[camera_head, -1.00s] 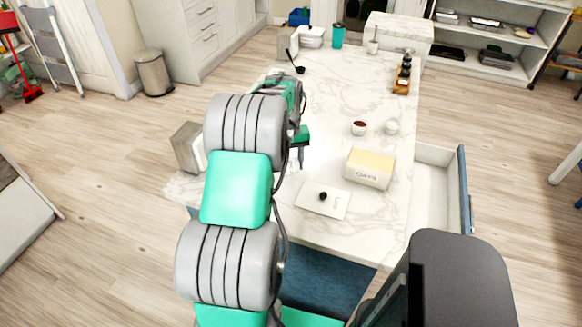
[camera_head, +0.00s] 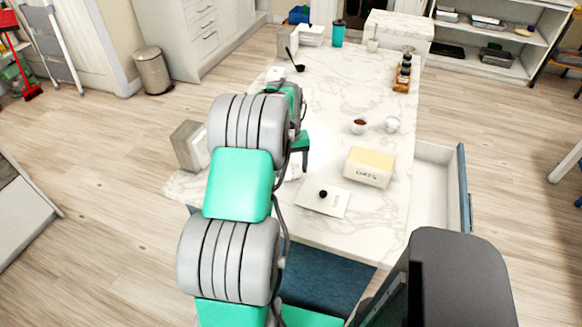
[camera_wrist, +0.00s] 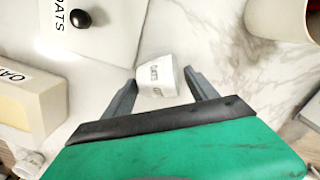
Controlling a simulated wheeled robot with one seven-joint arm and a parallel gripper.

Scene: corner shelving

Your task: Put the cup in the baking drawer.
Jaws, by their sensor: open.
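In the head view my arm hides most of the gripper, and a bit of white (camera_head: 293,171) beside the arm may be this cup. A drawer (camera_head: 432,205) stands pulled out at the counter's right side and looks empty where I see it; no label on it is readable.
A box marked OATS (camera_head: 369,168) and a flat white piece with a black knob (camera_head: 335,203) sit close by. A cup with brown contents (camera_head: 359,127) and a white one (camera_head: 392,125) stand farther back. A bottle rack (camera_head: 403,76) is at the far right.

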